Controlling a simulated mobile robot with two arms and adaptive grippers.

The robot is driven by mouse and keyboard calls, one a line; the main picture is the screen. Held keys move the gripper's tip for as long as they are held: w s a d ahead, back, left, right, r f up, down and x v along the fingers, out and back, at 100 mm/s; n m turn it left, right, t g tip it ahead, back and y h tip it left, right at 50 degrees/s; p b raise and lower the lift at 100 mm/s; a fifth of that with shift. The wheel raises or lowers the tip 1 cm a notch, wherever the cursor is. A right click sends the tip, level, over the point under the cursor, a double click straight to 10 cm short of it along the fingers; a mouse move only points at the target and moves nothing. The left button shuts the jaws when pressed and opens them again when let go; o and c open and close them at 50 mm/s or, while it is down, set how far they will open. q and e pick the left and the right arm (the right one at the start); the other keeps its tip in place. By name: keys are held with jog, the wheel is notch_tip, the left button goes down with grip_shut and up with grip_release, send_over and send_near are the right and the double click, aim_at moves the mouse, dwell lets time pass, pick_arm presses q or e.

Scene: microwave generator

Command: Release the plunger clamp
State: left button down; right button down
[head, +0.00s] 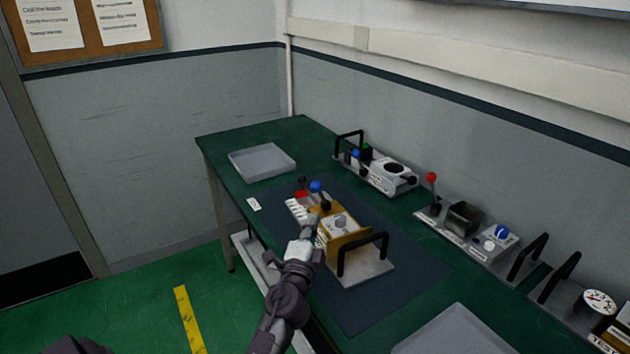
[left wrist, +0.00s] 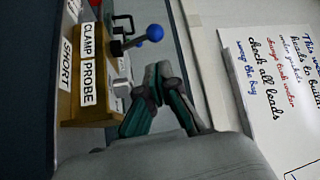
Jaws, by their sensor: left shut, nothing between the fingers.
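The fixture with the clamp is a tan unit (head: 344,244) with a black handle on a metal base, on the dark mat. In the left wrist view its tan face carries labels, including a CLAMP label (left wrist: 88,41) and a PROBE label (left wrist: 87,84). A lever with a blue ball knob (head: 317,187) stands at its far end; the blue knob (left wrist: 154,33) also shows in the left wrist view beside the CLAMP label. My left gripper (head: 312,222) is shut and empty at the near side of the fixture; its fingertips (left wrist: 160,72) appear apart from the blue knob. My right gripper is out of view.
A grey tray (head: 262,161) lies at the far left of the green table, another tray (head: 456,335) at the near edge. Instruments with black handles line the wall side, including a red-knobbed lever unit (head: 431,178) and a gauge (head: 598,301). Bare mat lies right of the fixture.

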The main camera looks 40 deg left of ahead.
aim_at(321, 196)
pick_arm(q)
jog(key=x, duration=0.7)
jog(key=p+x, duration=0.1)
jog(key=x, duration=0.2)
jog(key=shift+w+d, duration=0.25)
jog(key=shift+w, duration=0.1)
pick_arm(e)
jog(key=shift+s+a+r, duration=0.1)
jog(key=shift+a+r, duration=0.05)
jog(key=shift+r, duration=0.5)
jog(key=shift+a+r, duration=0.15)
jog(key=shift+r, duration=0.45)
pick_arm(q)
jog(key=f+b, duration=0.1)
jog(key=b, duration=0.3)
jog(key=shift+s+a, duration=0.3)
jog(key=shift+a, duration=0.1)
jog(key=shift+n, duration=0.3)
jog(key=shift+s+a+r+t, duration=0.1)
jog(key=shift+a+r+t, duration=0.1)
jog(key=shift+t, duration=0.1)
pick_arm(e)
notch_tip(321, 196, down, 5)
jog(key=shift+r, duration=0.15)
